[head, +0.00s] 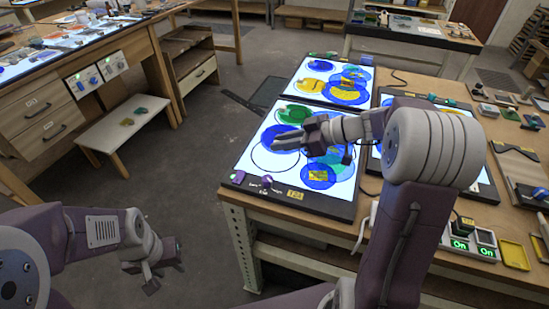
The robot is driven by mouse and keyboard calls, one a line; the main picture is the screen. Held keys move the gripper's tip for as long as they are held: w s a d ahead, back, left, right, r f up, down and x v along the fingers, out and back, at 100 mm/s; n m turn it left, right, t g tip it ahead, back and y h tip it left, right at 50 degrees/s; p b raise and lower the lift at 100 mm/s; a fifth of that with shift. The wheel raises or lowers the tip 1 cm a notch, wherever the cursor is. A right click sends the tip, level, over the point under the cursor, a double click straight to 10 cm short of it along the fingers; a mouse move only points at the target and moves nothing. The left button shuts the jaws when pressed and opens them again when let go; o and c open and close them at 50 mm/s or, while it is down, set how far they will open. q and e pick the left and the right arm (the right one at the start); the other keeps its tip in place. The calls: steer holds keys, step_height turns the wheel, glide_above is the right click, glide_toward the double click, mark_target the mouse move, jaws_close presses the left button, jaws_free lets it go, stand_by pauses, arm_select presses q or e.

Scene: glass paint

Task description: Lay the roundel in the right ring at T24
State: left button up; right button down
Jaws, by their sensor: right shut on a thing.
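The T24 light panel (244,168) lies on the right bench, with a yellow tag (296,194) on its near edge that is too small to read surely. Black ring outlines and blue, green and yellow glass discs show on it. My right gripper (276,138) is over the panel's left ring (262,166), left of the overlapping blue discs (318,175). It is shut on a roundel, a blue patch (268,131) by the fingers, mostly hidden. Whether it touches the panel I cannot tell. My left gripper (165,277) is open and empty, low over the floor.
Another lit panel (310,86) with discs lies behind, and a third is partly behind my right arm. Small blocks and trays (513,254) line the bench's right side. A low white table (110,132) stands left. The floor between is clear.

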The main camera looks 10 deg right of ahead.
mark_target(275, 165)
steer(key=shift+w+a+f, duration=0.1)
steer(key=shift+a+f, duration=0.2)
steer(key=shift+a, duration=0.25)
steer(key=shift+a+f, duration=0.3)
steer(key=shift+a, duration=0.25)
step_height(275, 165, down, 4)
steer(key=shift+d+f, duration=0.1)
steer(key=shift+b, duration=0.3)
steer(key=c, duration=1.3)
jaws_free()
